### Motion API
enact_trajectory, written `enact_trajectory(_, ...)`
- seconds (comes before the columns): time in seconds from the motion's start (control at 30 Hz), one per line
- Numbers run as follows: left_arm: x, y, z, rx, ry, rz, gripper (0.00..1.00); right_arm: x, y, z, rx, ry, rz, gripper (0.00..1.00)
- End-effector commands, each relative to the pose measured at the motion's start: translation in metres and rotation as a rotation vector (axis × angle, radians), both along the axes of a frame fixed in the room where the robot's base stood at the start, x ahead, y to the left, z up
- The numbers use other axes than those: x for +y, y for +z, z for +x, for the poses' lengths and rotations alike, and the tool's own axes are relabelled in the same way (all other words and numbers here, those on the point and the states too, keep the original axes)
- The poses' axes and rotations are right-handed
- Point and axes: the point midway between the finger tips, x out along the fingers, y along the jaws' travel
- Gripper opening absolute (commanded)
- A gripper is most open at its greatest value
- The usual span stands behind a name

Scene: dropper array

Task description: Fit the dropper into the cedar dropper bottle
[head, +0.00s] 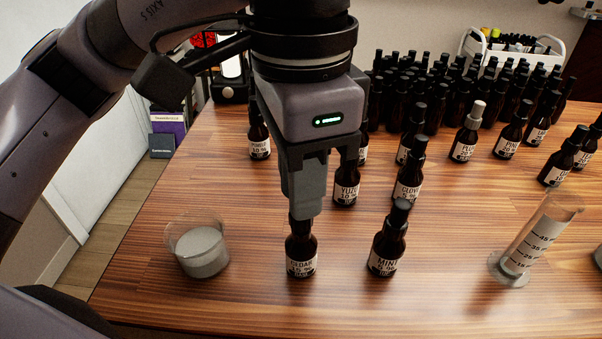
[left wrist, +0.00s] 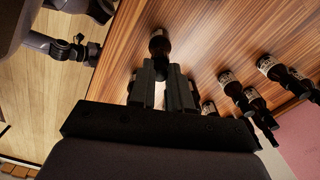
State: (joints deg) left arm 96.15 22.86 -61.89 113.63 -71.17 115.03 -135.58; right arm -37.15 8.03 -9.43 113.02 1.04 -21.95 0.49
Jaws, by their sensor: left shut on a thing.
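The cedar dropper bottle (head: 301,259) is brown glass with a white label and stands upright near the table's front. My left gripper (head: 305,205) points down directly over it, fingers at its neck. The gripper is shut on the dropper, which the fingers hide in the head view. In the left wrist view, the bottle (left wrist: 159,44) shows just beyond the fingertips (left wrist: 161,68). Whether the dropper is seated in the neck or just above it cannot be told. My right gripper is not in view.
A glass beaker of grey material (head: 203,252) stands left of the cedar bottle. The mint bottle (head: 387,246) is close on the right, with the yuzu bottle (head: 346,190) behind. A graduated cylinder (head: 535,240) stands farther right. Many bottles crowd the back. The front edge is clear.

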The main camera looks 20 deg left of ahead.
Motion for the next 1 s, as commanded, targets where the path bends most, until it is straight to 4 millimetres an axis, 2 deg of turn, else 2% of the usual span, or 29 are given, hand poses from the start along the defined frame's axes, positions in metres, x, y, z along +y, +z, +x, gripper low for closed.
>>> enact_trajectory(0.23,0.0,-0.017,0.0,0.0,0.0,0.0,0.09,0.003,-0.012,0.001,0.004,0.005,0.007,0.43)
enact_trajectory(0.4,0.0,-0.015,0.0,-0.001,0.0,0.001,0.09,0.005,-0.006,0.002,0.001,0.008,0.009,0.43)
enact_trajectory(0.43,0.0,-0.015,0.0,-0.001,0.0,0.001,0.24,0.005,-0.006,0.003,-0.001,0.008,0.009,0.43)
enact_trajectory(0.5,0.0,-0.015,0.0,-0.001,0.0,0.001,0.47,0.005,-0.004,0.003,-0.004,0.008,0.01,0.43)
enact_trajectory(0.83,0.0,-0.013,0.0,-0.001,0.0,0.001,0.47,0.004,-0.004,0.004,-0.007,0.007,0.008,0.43)
enact_trajectory(1.0,0.0,0.005,0.0,-0.004,0.002,0.0,0.47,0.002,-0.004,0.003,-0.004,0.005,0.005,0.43)
